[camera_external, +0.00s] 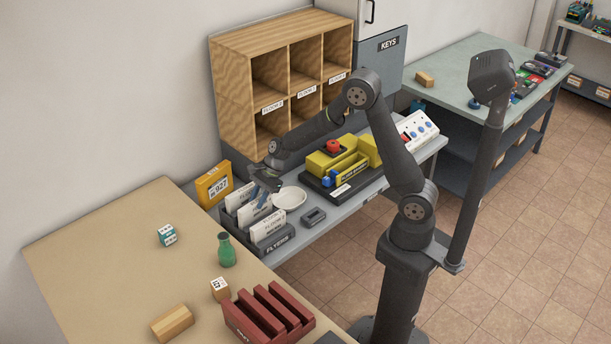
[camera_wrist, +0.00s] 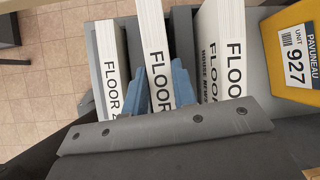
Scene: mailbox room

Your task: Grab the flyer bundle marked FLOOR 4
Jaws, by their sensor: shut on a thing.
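Several white flyer bundles stand upright in a dark grey rack marked FLYERS (camera_external: 277,244), in the external view. My gripper (camera_external: 257,193) reaches down into the rack from above. In the wrist view, its blue fingers (camera_wrist: 160,92) are shut on the middle bundle (camera_wrist: 153,40), one on each side. That bundle reads FLOOR, and its number is hidden behind my gripper. The left bundle (camera_wrist: 112,60) reads FLOOR with a partly covered number. The right bundles (camera_wrist: 228,50) also read FLOOR, with their numbers covered. I cannot tell which one is FLOOR 4.
A yellow box marked 927 (camera_external: 213,185) stands close beside the rack. A white bowl (camera_external: 289,198) and a small grey device (camera_external: 313,217) are on its other side. Wooden pigeonholes (camera_external: 262,35) rise behind. The tan table (camera_external: 90,240) is near in front.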

